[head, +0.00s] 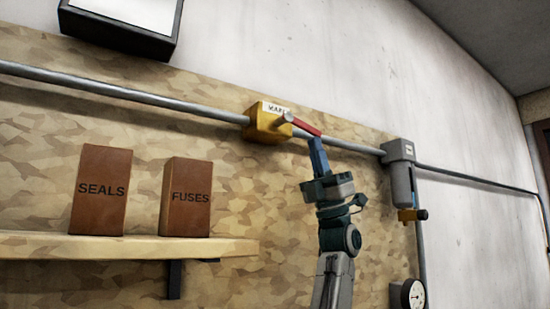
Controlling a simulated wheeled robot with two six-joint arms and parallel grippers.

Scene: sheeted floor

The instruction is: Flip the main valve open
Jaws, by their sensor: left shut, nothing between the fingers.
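The main valve is a yellow block (265,122) on the grey pipe, with a white label on top whose text is hard to read. Its red lever (308,127) points right and slightly down from a grey hub, roughly along the pipe. My left gripper (316,141) reaches up from below, its blue fingers shut with nothing between them. The fingertips are just under the lever's free end; I cannot tell whether they touch it. My right gripper is not in view.
The grey pipe (130,93) crosses the patterned board to a grey filter unit (400,151) at right. A gauge (413,294) sits lower right. A shelf (120,246) at left holds a SEALS box (101,190) and a FUSES box (186,198).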

